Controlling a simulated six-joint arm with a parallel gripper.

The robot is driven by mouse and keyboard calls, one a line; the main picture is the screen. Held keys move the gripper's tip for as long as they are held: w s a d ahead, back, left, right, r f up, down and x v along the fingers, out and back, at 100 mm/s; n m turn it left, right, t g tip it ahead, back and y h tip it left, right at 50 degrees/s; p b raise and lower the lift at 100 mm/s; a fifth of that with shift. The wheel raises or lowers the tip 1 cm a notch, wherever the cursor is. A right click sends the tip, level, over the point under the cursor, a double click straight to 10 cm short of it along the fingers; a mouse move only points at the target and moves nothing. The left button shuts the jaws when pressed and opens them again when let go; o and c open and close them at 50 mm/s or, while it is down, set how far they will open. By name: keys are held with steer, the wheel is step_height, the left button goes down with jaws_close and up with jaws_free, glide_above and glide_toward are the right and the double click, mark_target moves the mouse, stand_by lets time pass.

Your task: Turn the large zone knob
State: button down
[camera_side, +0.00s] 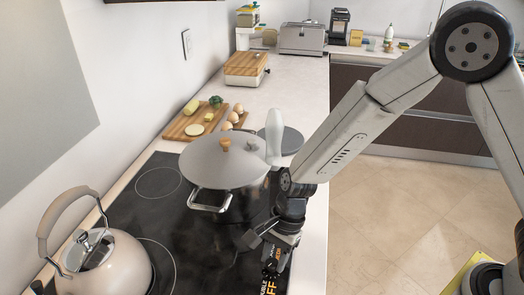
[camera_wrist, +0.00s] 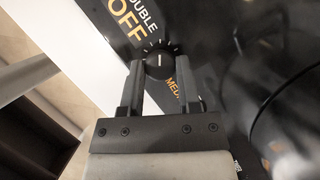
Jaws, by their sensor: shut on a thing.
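The large zone knob (camera_wrist: 158,66) is a round black knob with a white pointer line, set on the black cooktop (camera_wrist: 232,40). Printed words "DOUBLE", "OFF" and part of "MED" stand around it in the wrist view. My gripper (camera_wrist: 158,72) has one finger on each side of the knob and is shut on it. In the side view, my gripper (camera_side: 270,254) is down at the front right edge of the cooktop (camera_side: 205,247), and it hides the knob there.
A lidded pot (camera_side: 222,165) stands on the cooktop just behind my gripper. A kettle (camera_side: 104,262) is at the front left. A cutting board (camera_side: 190,122) with food lies behind the pot. The floor at right (camera_side: 385,220) is open.

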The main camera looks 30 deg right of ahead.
steer(key=n, duration=0.2)
steer(key=n+g, duration=0.1)
steer(key=n, duration=0.1)
steer(key=shift+w+n+g+h, duration=0.15)
steer(key=shift+n+g+h, duration=0.15)
steer(key=shift+h, duration=0.1)
steer(key=n, duration=0.2)
steer(key=n+g+h, duration=0.1)
steer(key=n, duration=0.1)
steer(key=shift+a+n+h, duration=0.15)
steer(key=shift+n+h, duration=0.15)
steer(key=n, duration=0.2)
steer(key=n+h, duration=0.1)
steer(key=n, duration=0.1)
steer(key=shift+w+a+n+h, duration=0.1)
steer(key=shift+a+n+h, duration=0.05)
steer(key=shift+n+h, duration=0.15)
steer(key=n+h, duration=0.2)
steer(key=n, duration=0.2)
steer(key=shift+a+n, duration=0.1)
steer(key=shift+n, duration=0.3)
steer(key=shift+c, duration=1.6)
jaws_free()
